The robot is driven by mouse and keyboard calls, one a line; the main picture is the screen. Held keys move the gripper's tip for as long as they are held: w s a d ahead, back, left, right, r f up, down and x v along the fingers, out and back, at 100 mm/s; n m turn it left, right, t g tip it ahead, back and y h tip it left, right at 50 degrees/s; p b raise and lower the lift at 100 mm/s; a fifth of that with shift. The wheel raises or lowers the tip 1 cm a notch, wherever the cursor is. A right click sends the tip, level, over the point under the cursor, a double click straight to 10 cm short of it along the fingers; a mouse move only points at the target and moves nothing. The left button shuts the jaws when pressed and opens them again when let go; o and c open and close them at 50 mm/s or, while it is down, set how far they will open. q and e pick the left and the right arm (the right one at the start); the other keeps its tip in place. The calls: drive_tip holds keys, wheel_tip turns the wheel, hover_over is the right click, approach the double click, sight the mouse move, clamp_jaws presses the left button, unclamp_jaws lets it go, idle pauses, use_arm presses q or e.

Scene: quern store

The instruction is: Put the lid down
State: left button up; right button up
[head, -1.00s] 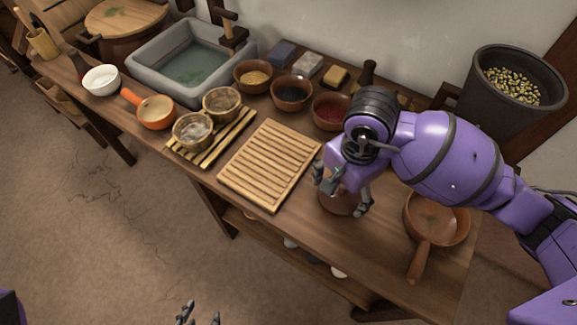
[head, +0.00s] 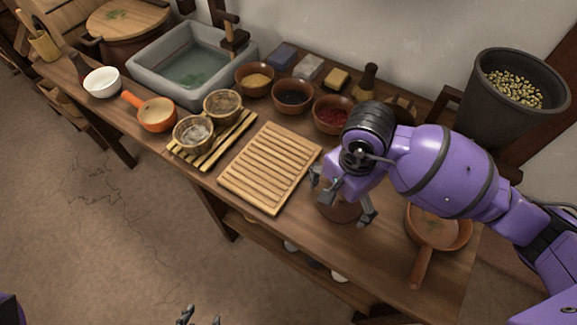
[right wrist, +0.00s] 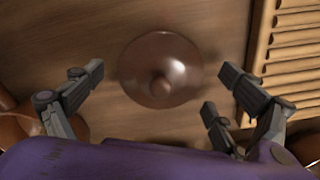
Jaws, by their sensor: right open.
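The brown round lid (right wrist: 158,68), with a small knob in its middle, lies on the wooden table (right wrist: 80,38) in the right wrist view. My right gripper (right wrist: 160,95) is open around and above it, with its fingers apart from the lid. In the head view the lid (head: 338,212) shows only in part below my right gripper (head: 342,200), which hides the rest. My left gripper (head: 198,318) is just at the bottom edge of the head view, and its fingers are cut off.
A slatted wooden board (head: 268,168) lies left of the lid. A brown pan (head: 440,228) with its handle toward the front stands to the right. Bowls (head: 333,113) line the back of the table. A dark bucket of seeds (head: 512,95) stands at the back right.

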drive_tip(key=shift+r, duration=0.25)
wheel_tip(320, 180, up, 12)
drive_tip(key=shift+p, duration=0.35)
drive_tip(key=shift+s+f, duration=0.1)
drive_tip(key=shift+f, duration=0.1)
